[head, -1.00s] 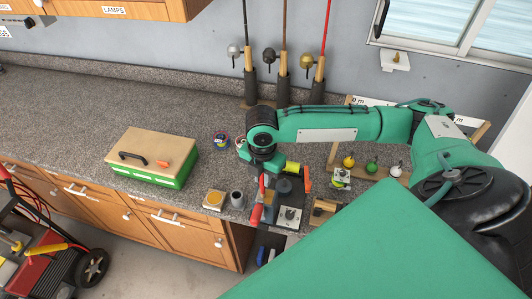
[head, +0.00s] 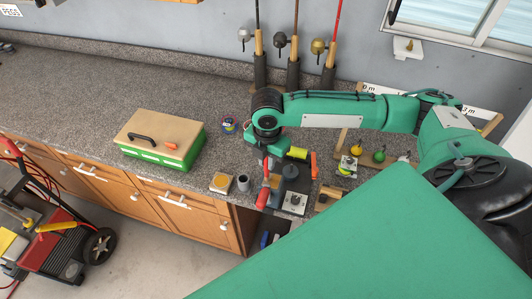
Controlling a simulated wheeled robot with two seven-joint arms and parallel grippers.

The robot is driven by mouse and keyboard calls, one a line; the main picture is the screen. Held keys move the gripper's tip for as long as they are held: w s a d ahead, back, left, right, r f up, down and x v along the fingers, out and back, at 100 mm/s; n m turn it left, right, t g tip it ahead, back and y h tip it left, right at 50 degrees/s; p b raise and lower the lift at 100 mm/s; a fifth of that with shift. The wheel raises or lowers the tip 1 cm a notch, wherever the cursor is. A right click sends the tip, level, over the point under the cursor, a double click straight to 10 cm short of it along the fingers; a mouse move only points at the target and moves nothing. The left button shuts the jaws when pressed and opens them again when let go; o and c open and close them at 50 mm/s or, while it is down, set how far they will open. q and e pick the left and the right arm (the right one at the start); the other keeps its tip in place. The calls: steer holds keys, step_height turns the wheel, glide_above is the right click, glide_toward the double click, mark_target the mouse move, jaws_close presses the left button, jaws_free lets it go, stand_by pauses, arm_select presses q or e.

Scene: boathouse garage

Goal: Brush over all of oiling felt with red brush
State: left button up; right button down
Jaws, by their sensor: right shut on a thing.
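My right gripper (head: 269,165) reaches down over the front edge of the counter, its fingers mostly hidden by its own wrist. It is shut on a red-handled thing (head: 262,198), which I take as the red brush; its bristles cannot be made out. What looks like the oiling felt (head: 221,183), a yellowish round pad in a pale square holder, lies at the counter's front edge, left of my gripper and apart from it. A small grey cup (head: 242,183) stands between them. My left gripper is not in view.
Close to the gripper stand a dark grey cylinder (head: 290,172), a light plate (head: 294,204) and a yellow-and-orange tool (head: 299,153). A green box with a wooden lid (head: 160,135) sits to the left. Fishing rods stand at the back. The counter's back left is clear.

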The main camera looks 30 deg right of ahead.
steer(key=shift+s+f, duration=0.1)
steer(key=shift+s+a, duration=0.5)
steer(key=shift+a, duration=0.05)
steer(key=shift+w+d+r, duration=0.2)
steer(key=shift+w+d, duration=0.25)
steer(key=shift+d, duration=0.05)
steer(key=shift+s+a, duration=0.35)
steer(key=shift+a, duration=0.1)
steer(key=shift+w+d+f, duration=0.1)
steer(key=shift+w+d, duration=1.15)
steer(key=shift+d, duration=0.15)
stand_by(2.2)
